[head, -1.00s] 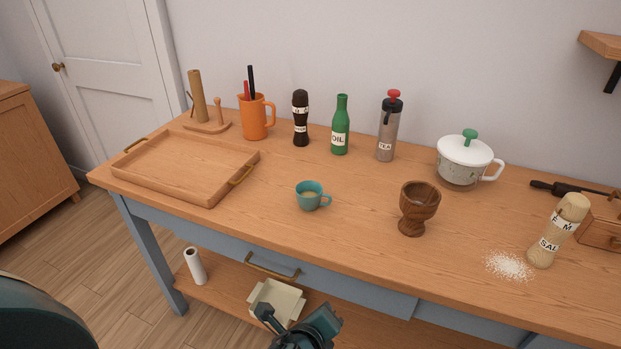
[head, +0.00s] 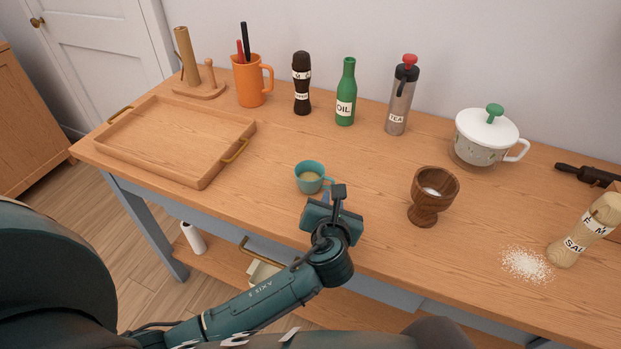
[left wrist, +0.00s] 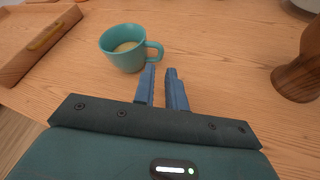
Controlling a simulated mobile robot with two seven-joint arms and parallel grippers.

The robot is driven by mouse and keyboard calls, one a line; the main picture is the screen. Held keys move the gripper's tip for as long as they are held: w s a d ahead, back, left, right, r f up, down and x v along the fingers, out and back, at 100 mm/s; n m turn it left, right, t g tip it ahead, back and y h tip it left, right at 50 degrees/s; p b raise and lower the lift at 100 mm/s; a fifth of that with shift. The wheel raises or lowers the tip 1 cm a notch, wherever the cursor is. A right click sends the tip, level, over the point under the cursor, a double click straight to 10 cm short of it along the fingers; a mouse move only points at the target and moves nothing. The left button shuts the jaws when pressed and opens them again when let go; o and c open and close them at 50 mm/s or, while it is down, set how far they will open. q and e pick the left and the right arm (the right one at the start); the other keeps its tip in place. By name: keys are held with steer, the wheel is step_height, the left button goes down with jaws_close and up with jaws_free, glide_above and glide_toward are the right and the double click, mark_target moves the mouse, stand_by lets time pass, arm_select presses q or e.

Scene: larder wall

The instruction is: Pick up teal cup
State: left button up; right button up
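The teal cup (head: 311,176) stands upright on the wooden counter, with a pale content inside and its handle on the right. It also shows in the left wrist view (left wrist: 122,50), just ahead and to the left of the fingers. My left gripper (head: 333,197) is close to the cup on its near right side. In the left wrist view its two blue fingers (left wrist: 163,88) are a small gap apart with nothing between them. The fingers are near the handle, and I cannot tell if they touch it. My right gripper is not in view.
A wooden tray (head: 205,180) lies to the left of the cup. A wooden goblet (head: 432,198) stands to the right. An orange jug (head: 250,82), pepper mill (head: 301,84), oil bottle (head: 346,96) and tea flask (head: 400,98) stand behind. Spilled salt (head: 526,264) lies at right.

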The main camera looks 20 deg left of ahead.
mark_target(316, 182)
arm_select(q)
steer(key=shift+x, duration=2.75)
steer(key=shift+r, duration=0.1)
steer(key=shift+c, duration=0.3)
jaws_close()
